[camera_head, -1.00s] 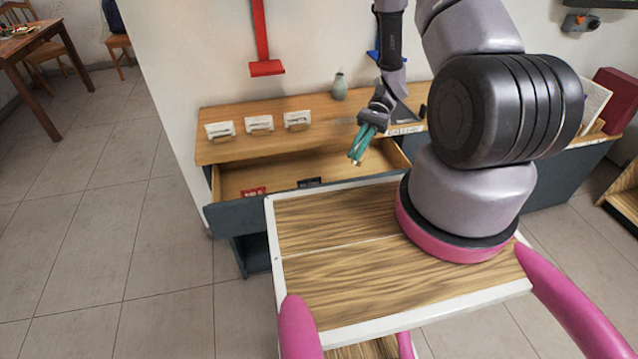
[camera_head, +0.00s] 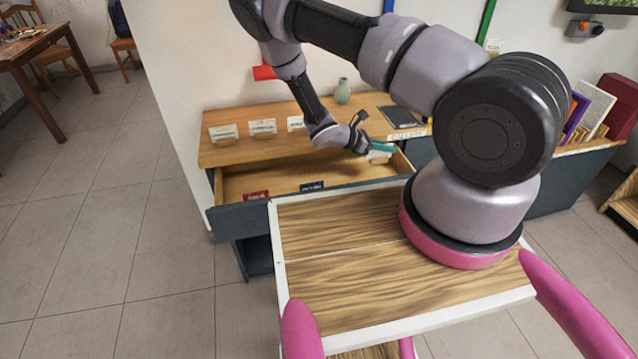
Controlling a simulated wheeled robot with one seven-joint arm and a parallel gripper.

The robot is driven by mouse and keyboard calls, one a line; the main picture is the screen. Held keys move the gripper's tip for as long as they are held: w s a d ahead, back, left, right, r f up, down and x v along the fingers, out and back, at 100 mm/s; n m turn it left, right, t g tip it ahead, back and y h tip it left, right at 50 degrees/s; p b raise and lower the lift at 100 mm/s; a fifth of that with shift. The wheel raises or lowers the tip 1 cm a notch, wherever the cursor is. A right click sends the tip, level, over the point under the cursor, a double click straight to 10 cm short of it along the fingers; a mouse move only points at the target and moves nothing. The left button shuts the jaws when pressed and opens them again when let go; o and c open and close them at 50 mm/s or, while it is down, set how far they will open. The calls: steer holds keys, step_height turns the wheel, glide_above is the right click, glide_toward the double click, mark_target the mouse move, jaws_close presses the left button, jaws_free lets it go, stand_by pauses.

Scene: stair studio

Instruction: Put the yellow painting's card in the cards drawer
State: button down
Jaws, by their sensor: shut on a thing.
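My gripper (camera_head: 382,149), with teal fingertips, is shut on a white card (camera_head: 379,157) with a small wooden-coloured part at its foot. The card is over the right side of the open drawer (camera_head: 265,182), close to the cabinet's front edge; I cannot tell whether it touches anything. Its print is too small to read. Three other white cards stand on the cabinet top: the left one (camera_head: 223,132), the middle one (camera_head: 262,127) and the right one (camera_head: 296,123). No yellow painting is in view.
A red label (camera_head: 256,195) and a dark blue label (camera_head: 311,187) are at the drawer's front. A green vase (camera_head: 343,91) and a dark flat item (camera_head: 402,117) are on the cabinet top (camera_head: 240,151). Books (camera_head: 593,110) stand at the right.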

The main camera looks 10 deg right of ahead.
mark_target(383, 162)
steer(key=f, duration=0.6)
steer(key=shift+w+a+f, duration=0.15)
steer(key=shift+w+f, duration=0.1)
steer(key=shift+f, duration=1.9)
steer(key=shift+f, duration=0.1)
steer(key=c, duration=1)
jaws_free()
